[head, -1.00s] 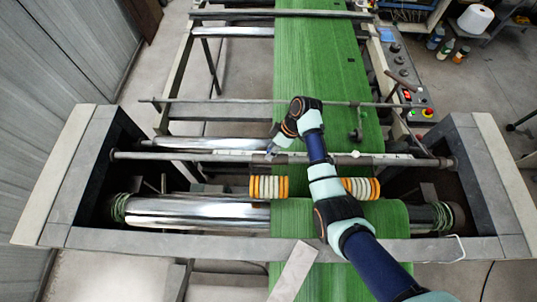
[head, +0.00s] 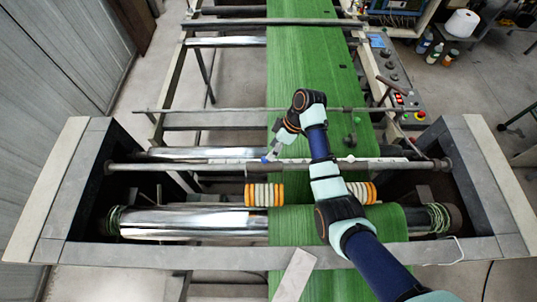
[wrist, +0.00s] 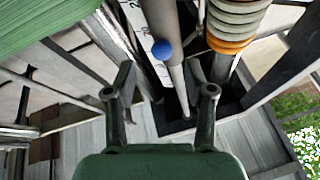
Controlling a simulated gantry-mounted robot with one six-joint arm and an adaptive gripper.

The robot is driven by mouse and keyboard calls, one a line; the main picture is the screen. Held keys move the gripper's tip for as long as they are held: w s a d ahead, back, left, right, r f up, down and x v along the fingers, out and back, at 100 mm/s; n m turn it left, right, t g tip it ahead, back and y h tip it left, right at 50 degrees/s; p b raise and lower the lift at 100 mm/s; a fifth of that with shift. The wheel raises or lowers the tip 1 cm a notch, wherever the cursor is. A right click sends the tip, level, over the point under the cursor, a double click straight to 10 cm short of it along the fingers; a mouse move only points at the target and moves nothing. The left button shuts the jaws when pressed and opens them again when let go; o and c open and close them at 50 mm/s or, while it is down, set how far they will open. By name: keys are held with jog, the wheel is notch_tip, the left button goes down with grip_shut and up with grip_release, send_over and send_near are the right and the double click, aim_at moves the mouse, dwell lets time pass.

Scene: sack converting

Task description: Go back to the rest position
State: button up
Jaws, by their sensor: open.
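My gripper (head: 272,153) hangs at the end of my arm over the near bar of the machine, left of the green woven web (head: 310,60). In the wrist view my gripper (wrist: 160,78) has its two fingers spread apart with nothing held between them. A blue round knob (wrist: 163,49) on the bar shows beyond the fingertips, apart from them as far as I can tell. In the head view the same blue spot (head: 265,159) lies right by the fingertips. No rest position is marked in view.
Orange and white ring stacks (head: 265,194) sit on the near shaft on both sides of my arm. A shiny roller (head: 190,222) lies below them. Grey side frames (head: 62,190) bound the machine. A control panel (head: 398,75) stands at right. Open air lies above the web.

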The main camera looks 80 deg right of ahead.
jog(key=shift+v, duration=1)
jog(key=w+a+r+t+h+p, duration=0.1)
jog(key=w+a+r+h+p, duration=0.1)
jog(key=w+a+r, duration=0.6)
jog(key=w+a+r+t+h+p, duration=0.1)
jog(key=w+a+r+h+p, duration=0.15)
jog(key=w+a, duration=0.85)
jog(key=s+a+r+t+y+p, duration=0.1)
jog(key=a+r+t, duration=0.2)
jog(key=a+r, duration=0.6)
jog(key=s+a+r+t+p, duration=0.2)
jog(key=a+r, duration=0.7)
jog(key=a, duration=0.6)
jog(key=shift+s+t+y, duration=0.25)
jog(key=shift+t+y, duration=0.1)
jog(key=shift+t, duration=0.35)
